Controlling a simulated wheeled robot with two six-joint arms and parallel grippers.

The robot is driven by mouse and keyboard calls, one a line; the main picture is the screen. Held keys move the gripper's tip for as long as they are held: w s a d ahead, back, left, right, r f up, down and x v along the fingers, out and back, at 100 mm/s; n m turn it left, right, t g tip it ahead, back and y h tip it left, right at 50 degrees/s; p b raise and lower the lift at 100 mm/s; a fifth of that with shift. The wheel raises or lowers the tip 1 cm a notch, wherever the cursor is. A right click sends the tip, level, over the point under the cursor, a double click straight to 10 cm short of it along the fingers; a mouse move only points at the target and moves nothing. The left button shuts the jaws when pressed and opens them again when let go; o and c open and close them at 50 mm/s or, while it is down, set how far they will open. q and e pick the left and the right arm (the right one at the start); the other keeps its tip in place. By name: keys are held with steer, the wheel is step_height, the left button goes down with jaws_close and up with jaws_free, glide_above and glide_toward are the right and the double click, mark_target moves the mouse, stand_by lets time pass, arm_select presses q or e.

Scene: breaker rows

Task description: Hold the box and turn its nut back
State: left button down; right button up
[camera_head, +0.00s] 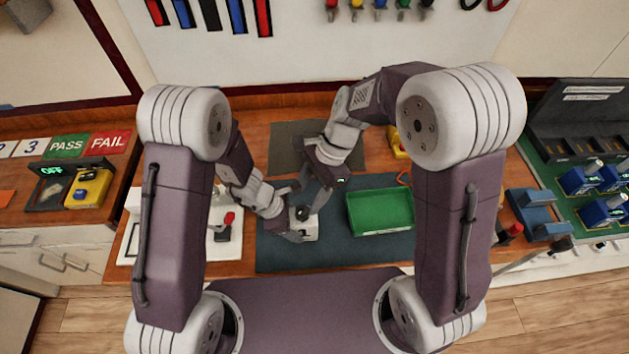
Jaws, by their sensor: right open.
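A small pale box (310,229) stands on the dark blue mat (340,250) in front of me. A dark round nut (302,213) shows on its top. My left gripper (295,213) is at the left side of the box, with its fingers close to it. I cannot tell whether they are pressed on it. My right gripper (316,192) is open and points down just above and behind the nut. Its fingers partly cover the view there, and I cannot tell whether they touch the nut.
A green tray (380,212) lies right of the box. A white fixture with a red knob (229,219) stands to the left. A grey mat (287,140) and a yellow object (396,143) lie behind. Blue devices (577,182) sit far right.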

steer(key=v, duration=0.7)
steer(key=shift+r, duration=0.25)
steer(key=shift+d, duration=0.1)
steer(key=shift+c, duration=0.3)
steer(key=shift+w, duration=0.1)
steer(key=shift+c, duration=1.1)
arm_select(q)
steer(key=shift+s+r, duration=0.1)
arm_select(e)
steer(key=m+t, duration=0.4)
steer(key=m, duration=0.6)
glide_toward(303, 209)
steer(key=x, duration=0.9)
steer(key=shift+f, duration=0.1)
